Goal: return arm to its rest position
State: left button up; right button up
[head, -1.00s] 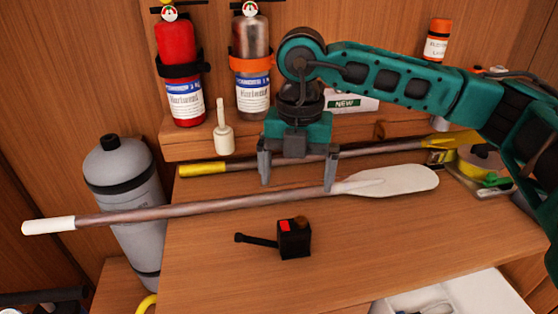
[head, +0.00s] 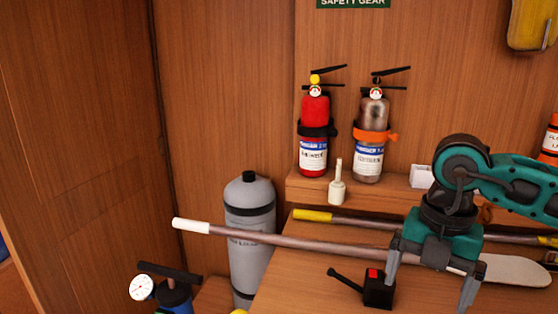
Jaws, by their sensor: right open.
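My right gripper (head: 430,284) is at the lower right of the head view. Its teal arm comes in from the right edge. Its two grey fingers point down and stand apart, with nothing held between them. The fingers overlap the paddle (head: 300,243) in the picture, and whether they touch it I cannot tell. A small black box with a red top and a side lever (head: 378,290) sits on the wooden bench just left of the fingers. My left gripper is not in view.
A red extinguisher (head: 314,140) and a silver one (head: 370,145) stand on the ledge with a white bottle (head: 337,187). A yellow-ended pole (head: 318,216) lies behind the paddle. A grey cylinder (head: 250,235) and a blue pump with gauge (head: 172,295) stand left.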

jog(key=s+a+n+g+y, duration=0.15)
jog(key=s+a+y, duration=0.3)
jog(key=a, duration=0.55)
jog(key=s+a+n+g+y, duration=0.1)
jog(key=s+a+n+y, duration=0.2)
jog(key=a+y, duration=0.55)
jog(key=w+a+r+m+t+y, duration=0.1)
jog(key=a+r+m+t+y, duration=0.55)
jog(key=r, duration=0.65)
jog(key=w+d+f+m+t+h, duration=0.2)
jog(key=w+d+m+t+h, duration=0.4)
jog(key=m+t, duration=0.8)
jog(key=w+d+f+m+g+h, duration=0.1)
jog(key=w+d+f+m+h, duration=0.2)
jog(key=d+f+m+h, duration=0.75)
jog(key=s+d+f+g+h, duration=0.1)
jog(key=s+d+f+g, duration=0.3)
jog(key=s+f+g, duration=0.5)
jog(key=s+d+f+g+h, duration=0.2)
jog(key=s+d+f+g, duration=0.15)
jog(key=s+f, duration=0.9)
jog(key=w+a+f+t+y, duration=0.2)
jog(key=w+f+t, duration=0.4)
jog(key=f, duration=0.3)
jog(key=shift+w+a+f, duration=0.25)
jog(key=shift+w+a, duration=0.5)
jog(key=shift+w, duration=0.05)
